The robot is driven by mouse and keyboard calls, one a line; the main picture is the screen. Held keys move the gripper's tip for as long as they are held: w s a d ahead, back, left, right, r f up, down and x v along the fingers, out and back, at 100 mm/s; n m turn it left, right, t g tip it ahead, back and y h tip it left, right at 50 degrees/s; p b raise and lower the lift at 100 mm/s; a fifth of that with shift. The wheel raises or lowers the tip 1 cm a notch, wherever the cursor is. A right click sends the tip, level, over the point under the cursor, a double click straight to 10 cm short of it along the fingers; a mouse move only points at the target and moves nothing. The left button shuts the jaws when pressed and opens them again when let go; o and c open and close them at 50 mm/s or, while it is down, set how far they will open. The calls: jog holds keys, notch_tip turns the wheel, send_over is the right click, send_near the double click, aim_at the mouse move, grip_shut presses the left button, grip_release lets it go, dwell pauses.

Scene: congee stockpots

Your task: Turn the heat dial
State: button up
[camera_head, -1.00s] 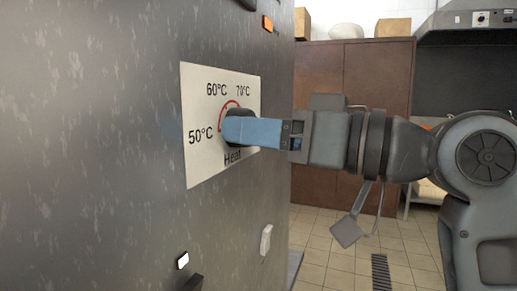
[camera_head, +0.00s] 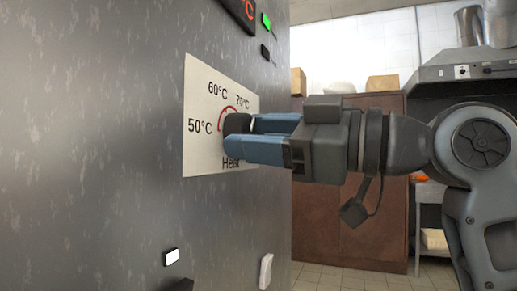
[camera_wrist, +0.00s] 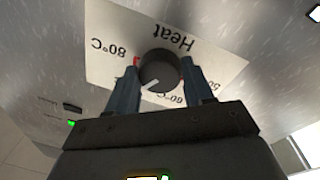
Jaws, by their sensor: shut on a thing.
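The heat dial (camera_head: 236,125) is a dark round knob on a pale label plate (camera_head: 204,155) marked 50°C, 60°C, 70°C and "Heat", on a grey metal panel. The wrist view shows the dial (camera_wrist: 160,69) with a white pointer line, and 80°C also shows on the plate. My gripper (camera_head: 246,137) has blue fingers and is shut on the dial, one finger on either side of it. In the wrist view the fingers (camera_wrist: 161,78) flank the knob. The pointer lies toward the side of the plate between 80°C and 60°C; the 70°C mark is hidden there.
The panel carries a lit green indicator (camera_head: 266,21), a dark switch (camera_head: 265,53), a white button (camera_head: 172,256) and a pale lever-like switch (camera_head: 266,271). A brown cabinet (camera_head: 330,220) stands behind my arm. Open tiled floor shows below.

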dwell(0.3)
jog(key=o, duration=1)
jog(key=shift+o, duration=0.2)
jog(key=v, duration=0.7)
jog(key=shift+d, duration=0.4)
jog(key=shift+s+f, duration=0.1)
jog(key=shift+s, duration=0.05)
